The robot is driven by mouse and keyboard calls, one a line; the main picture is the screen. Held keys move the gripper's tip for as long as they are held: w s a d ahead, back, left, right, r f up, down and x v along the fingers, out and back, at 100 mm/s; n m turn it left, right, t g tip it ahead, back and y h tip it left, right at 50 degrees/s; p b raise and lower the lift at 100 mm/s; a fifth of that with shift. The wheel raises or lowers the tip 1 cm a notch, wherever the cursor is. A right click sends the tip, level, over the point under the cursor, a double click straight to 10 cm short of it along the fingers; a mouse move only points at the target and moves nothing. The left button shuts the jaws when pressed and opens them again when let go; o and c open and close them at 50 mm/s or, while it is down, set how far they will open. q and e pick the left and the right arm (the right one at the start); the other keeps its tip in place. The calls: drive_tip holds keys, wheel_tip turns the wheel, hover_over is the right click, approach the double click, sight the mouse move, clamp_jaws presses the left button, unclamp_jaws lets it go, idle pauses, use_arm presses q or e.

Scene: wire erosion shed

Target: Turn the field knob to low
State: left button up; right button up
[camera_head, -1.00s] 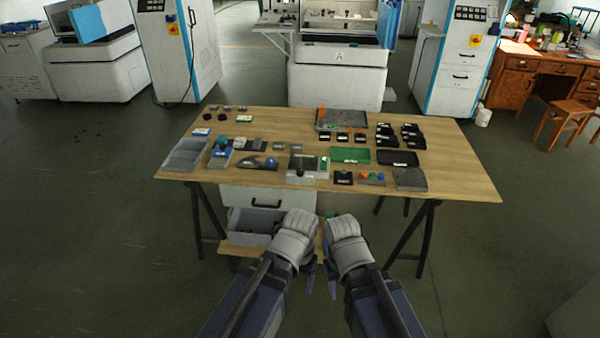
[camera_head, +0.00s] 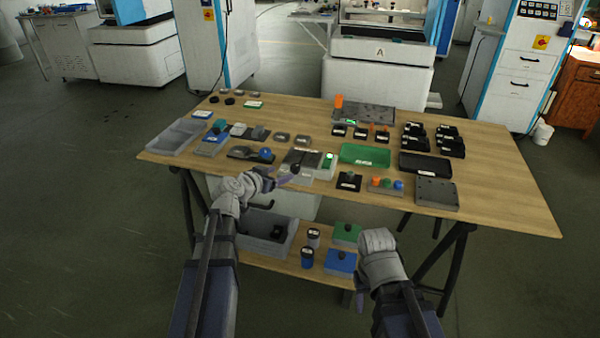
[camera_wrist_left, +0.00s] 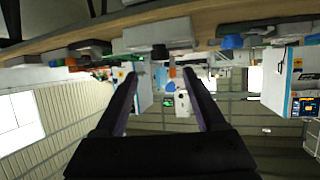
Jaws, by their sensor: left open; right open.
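A grey box (camera_head: 305,158) with a black knob (camera_head: 296,168) stands at the front edge of the table, beside a lit green switch (camera_head: 328,160). A black plate with a dark green-topped knob (camera_head: 348,176) sits to its right. The labels are too small to read, so I cannot tell which is the field knob. My left gripper (camera_head: 286,178) is open and empty, close in front of the grey box; contact cannot be told. Its spread fingers also show in the left wrist view (camera_wrist_left: 161,82). My right gripper (camera_head: 360,296) is open, low in front of the table.
The wooden table (camera_head: 490,195) carries a green tray (camera_head: 365,154), a black tray (camera_head: 425,163), a base with coloured buttons (camera_head: 386,184) and a grey plate (camera_head: 436,193). A lower shelf (camera_head: 290,266) holds a grey bin (camera_head: 262,232) and blocks.

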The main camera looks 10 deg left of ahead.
sight(293, 168)
use_arm(q)
drive_tip(key=shift+b+x, duration=1.45)
drive_tip(key=shift+x, duration=2.4)
drive_tip(key=shift+r, duration=0.1)
clamp_jaws()
